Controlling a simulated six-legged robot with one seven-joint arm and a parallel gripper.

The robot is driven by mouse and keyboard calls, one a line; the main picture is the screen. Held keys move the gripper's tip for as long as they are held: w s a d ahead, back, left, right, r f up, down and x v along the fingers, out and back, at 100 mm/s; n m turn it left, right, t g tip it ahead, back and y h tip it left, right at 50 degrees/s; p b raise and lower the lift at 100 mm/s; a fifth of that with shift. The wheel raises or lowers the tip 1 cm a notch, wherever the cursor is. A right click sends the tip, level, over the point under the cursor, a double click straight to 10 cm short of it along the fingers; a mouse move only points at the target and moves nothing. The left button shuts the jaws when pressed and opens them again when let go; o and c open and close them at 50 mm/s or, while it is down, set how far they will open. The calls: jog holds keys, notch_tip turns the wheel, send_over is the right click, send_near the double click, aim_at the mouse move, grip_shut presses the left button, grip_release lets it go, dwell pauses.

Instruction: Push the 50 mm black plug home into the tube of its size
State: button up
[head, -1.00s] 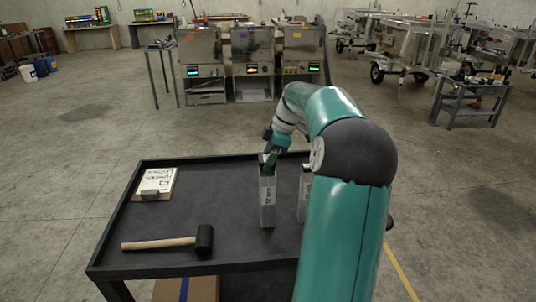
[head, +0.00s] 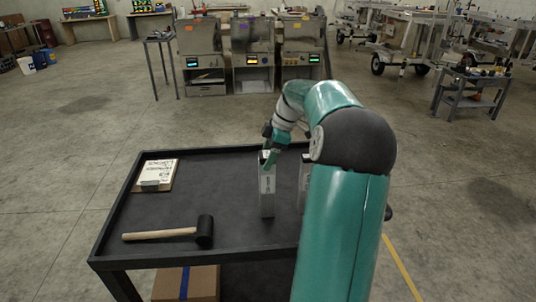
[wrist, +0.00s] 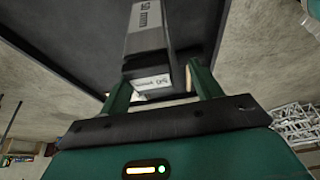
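A grey square tube (head: 267,198) with a printed label stands upright on the dark table. In the wrist view, the tube (wrist: 147,18) shows a "50" mark. A dark section, seemingly the black plug (wrist: 150,55), shows at its near end, with a pale labelled face in front. How deep it sits is unclear. My gripper (head: 267,163) is at the top of this tube. In the wrist view, my gripper's (wrist: 160,80) two green fingers are spread apart around the tube's end, with a visible gap on the right.
A second grey tube (head: 304,178) stands just right, partly hidden by my arm. A cardboard box (head: 200,284) sits below.

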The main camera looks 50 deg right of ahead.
jog(key=shift+f, duration=0.45)
jog(key=shift+w+d+r, duration=0.1)
jog(key=shift+w+d, duration=0.05)
jog(key=shift+d, duration=0.1)
jog(key=v, duration=1.4)
jog(key=shift+a+r, duration=0.25)
jog(key=shift+a, duration=0.05)
jog(key=a+m+h, duration=0.3)
jog(key=a+m, duration=0.2)
jog(key=a, duration=2.2)
jog(key=s+a+f+m+t, duration=0.1)
jog(key=s+a+f+m, duration=0.1)
jog(key=s+a+f, duration=0.2)
jog(key=s+a+f+m+t, duration=0.1)
jog(key=s+a+f+m, duration=0.2)
jog(key=s+a, duration=0.6)
jog(key=shift+s+a+f+t, duration=0.3)
jog(key=shift+a+f+t, duration=0.1)
jog(key=shift+a+f, duration=0.65)
